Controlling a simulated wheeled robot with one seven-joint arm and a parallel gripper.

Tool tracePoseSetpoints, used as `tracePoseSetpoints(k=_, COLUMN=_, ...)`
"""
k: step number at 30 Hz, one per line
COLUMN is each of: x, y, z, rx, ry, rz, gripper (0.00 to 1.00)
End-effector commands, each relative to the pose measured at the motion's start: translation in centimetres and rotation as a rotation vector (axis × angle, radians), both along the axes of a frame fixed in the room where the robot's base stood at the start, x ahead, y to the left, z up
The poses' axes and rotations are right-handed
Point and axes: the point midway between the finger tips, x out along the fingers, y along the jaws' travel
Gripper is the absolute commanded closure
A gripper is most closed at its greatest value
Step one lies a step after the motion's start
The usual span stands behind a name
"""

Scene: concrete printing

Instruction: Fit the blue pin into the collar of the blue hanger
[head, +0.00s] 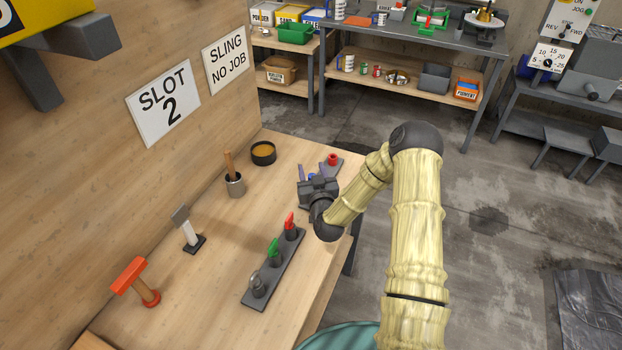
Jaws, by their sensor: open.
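My gripper (316,183) is open over the far right part of the wooden bench. The gripper hides most of that spot, and no blue collar can be made out. A dark grey rack (262,272) lies nearer on the bench. It carries a red-handled piece (290,223), a green-handled piece (273,249) and a grey piece (257,284), with no blue one visible there.
A red round part on a grey plate (337,168) lies beyond my gripper. The bench (205,285) is clear between.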

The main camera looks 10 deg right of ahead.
Motion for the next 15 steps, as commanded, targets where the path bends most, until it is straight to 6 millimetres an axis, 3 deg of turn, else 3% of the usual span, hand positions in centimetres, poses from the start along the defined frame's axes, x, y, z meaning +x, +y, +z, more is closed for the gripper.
tracePoseSetpoints(k=11, x=-0.02, y=0.75, z=-0.01, rx=0.001, ry=0.000, rz=0.012, gripper=0.54)
tracePoseSetpoints(k=15, x=-0.03, y=0.50, z=0.00, rx=0.001, ry=0.000, rz=0.008, gripper=0.77)
